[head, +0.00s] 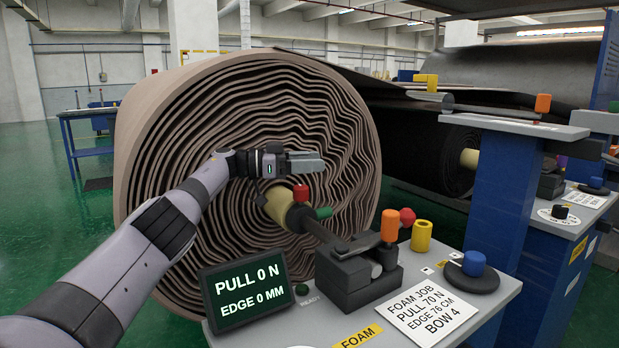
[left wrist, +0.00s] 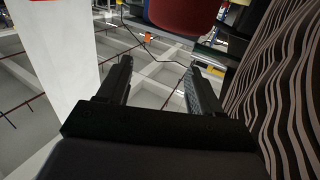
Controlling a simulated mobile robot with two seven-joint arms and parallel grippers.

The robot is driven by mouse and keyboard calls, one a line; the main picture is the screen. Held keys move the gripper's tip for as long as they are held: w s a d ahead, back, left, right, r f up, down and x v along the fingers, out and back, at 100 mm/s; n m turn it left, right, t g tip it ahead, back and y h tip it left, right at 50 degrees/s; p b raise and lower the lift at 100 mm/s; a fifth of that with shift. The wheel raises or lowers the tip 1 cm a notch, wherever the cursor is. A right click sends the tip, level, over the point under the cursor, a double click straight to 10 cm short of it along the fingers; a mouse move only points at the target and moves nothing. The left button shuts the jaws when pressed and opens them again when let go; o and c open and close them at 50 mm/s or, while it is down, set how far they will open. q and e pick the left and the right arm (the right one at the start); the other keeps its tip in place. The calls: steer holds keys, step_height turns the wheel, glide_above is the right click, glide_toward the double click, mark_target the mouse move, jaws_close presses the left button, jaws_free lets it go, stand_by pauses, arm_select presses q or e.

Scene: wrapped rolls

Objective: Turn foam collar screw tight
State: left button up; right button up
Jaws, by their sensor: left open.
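A red screw knob (head: 300,193) stands up from the dark collar at the end of the pale yellow core (head: 277,205) of the big foam roll (head: 180,110). My left gripper (head: 308,163) is just above the red knob in the head view, pointing right across the roll's face. Its fingers are open and empty. In the left wrist view, the two fingers (left wrist: 157,82) stand apart, and a large red rounded part (left wrist: 185,12) shows beyond their tips, apart from them. My right gripper is in neither view.
A grey shaft (head: 325,236) runs from the core to a dark bearing block (head: 358,285) with an orange knob (head: 390,226). A screen (head: 245,288) reads PULL 0 N, EDGE 0 MM. A green handle (head: 323,213) is beside the collar.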

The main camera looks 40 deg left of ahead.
arm_select(q)
step_height(320, 180, up, 14)
steer(key=p, duration=0.9)
steer(key=shift+f, duration=0.25)
steer(key=shift+c, duration=0.2)
